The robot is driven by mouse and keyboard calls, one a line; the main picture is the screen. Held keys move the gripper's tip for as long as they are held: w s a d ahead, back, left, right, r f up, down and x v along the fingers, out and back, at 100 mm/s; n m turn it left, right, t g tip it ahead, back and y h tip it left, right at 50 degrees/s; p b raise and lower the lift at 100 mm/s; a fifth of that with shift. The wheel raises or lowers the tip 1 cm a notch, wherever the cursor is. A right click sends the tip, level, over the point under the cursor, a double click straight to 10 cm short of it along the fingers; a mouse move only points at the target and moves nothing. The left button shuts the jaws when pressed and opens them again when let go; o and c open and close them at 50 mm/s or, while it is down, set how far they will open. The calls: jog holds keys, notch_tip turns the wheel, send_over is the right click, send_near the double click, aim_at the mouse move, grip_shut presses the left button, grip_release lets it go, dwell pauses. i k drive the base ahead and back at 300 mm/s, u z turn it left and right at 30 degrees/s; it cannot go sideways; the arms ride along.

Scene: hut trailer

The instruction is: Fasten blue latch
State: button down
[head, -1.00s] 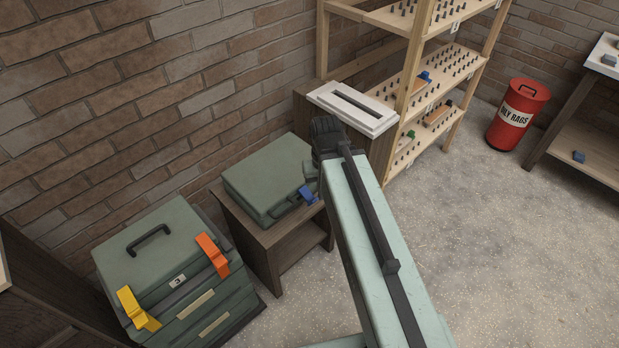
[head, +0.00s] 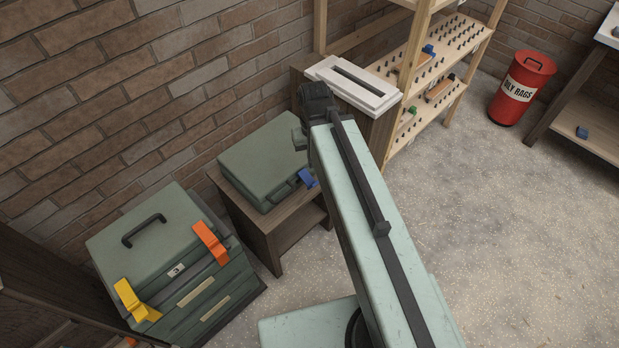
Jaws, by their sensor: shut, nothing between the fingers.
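The blue latch (head: 307,177) is on the front right of a flat green case (head: 262,160) that lies closed on a small dark wooden stand (head: 268,224). The latch appears to stick out from the case's front edge; I cannot tell its exact angle. My gripper (head: 299,138) is at the end of my pale green arm, just above the latch in the picture, over the case's right end. It is shut and empty and seems apart from the latch. My wrist partly hides the fingers.
A larger green toolbox (head: 160,250) with a yellow latch (head: 136,302) and an orange latch (head: 210,243) stands at left. A white slotted box (head: 352,86) and a peg shelf (head: 430,75) are behind my arm. The floor at right is clear up to a red bin (head: 521,88).

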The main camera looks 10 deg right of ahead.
aim_at(310, 182)
jog(key=u, duration=0.4)
jog(key=k, duration=1.35)
jog(key=u, duration=0.65)
jog(key=i, duration=1.1)
jog(key=u, duration=0.1)
